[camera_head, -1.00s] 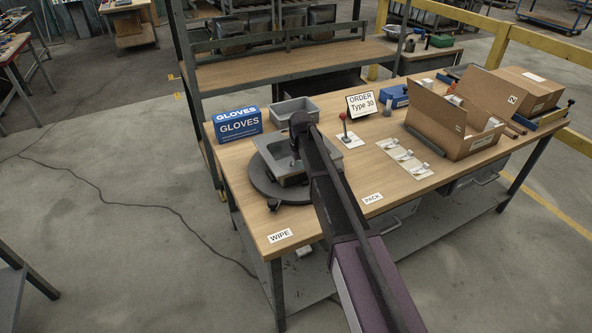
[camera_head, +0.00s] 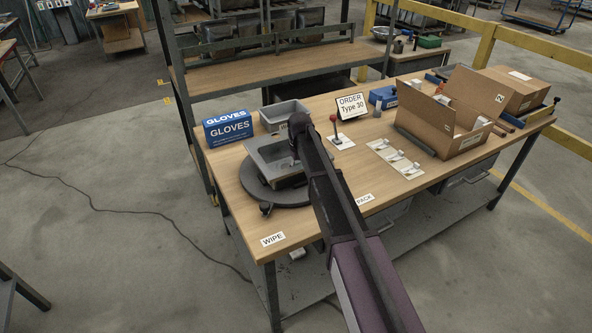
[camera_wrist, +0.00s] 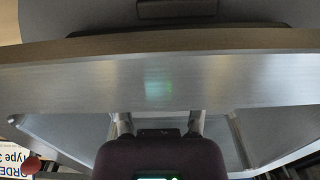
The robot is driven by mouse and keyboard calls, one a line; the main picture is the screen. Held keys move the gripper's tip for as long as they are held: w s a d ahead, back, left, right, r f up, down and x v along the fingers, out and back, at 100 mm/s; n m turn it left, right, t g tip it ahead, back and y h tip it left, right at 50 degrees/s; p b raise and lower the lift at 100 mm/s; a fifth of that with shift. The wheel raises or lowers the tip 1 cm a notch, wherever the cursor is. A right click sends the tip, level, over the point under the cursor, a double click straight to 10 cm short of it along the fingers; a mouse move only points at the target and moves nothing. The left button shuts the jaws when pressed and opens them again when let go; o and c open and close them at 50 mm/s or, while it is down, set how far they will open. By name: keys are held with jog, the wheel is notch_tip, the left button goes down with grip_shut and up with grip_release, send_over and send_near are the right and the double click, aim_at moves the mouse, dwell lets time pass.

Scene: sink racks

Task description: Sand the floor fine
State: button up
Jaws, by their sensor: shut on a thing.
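A grey metal sink (camera_head: 258,153) lies open side up on a round dark turntable (camera_head: 250,184) at the table's left end. My gripper (camera_head: 297,160) reaches down into the sink, near its right side in the head view. In the wrist view the sink's broad bright metal wall (camera_wrist: 90,90) spans the picture, and my gripper's two fingers (camera_wrist: 160,124) reach down beyond it. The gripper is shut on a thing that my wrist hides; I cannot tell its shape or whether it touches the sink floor. My arm covers the sink's right part in the head view.
On the table (camera_head: 330,225) are a gloves box (camera_head: 228,128), a grey bin (camera_head: 284,115), a red-knobbed stand (camera_head: 335,125), an order sign (camera_head: 351,106), cards with small parts (camera_head: 395,158) and an open carton (camera_head: 457,115).

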jog(key=shift+w+d, duration=0.3)
jog(key=shift+d, duration=0.2)
jog(key=shift+w+d, duration=0.3)
jog(key=shift+d, duration=0.2)
jog(key=shift+s+a+f, duration=0.1)
jog(key=shift+s+a, duration=0.45)
jog(key=shift+a, duration=0.3)
jog(key=shift+s+a, duration=0.55)
jog(key=shift+a, duration=0.25)
jog(key=shift+a, duration=0.1)
jog(key=shift+s+a, duration=0.5)
jog(key=shift+a, duration=0.3)
jog(key=shift+s+a, duration=0.5)
jog(key=shift+a, duration=0.25)
jog(key=shift+r+p, duration=3)
jog(key=shift+r, duration=0.1)
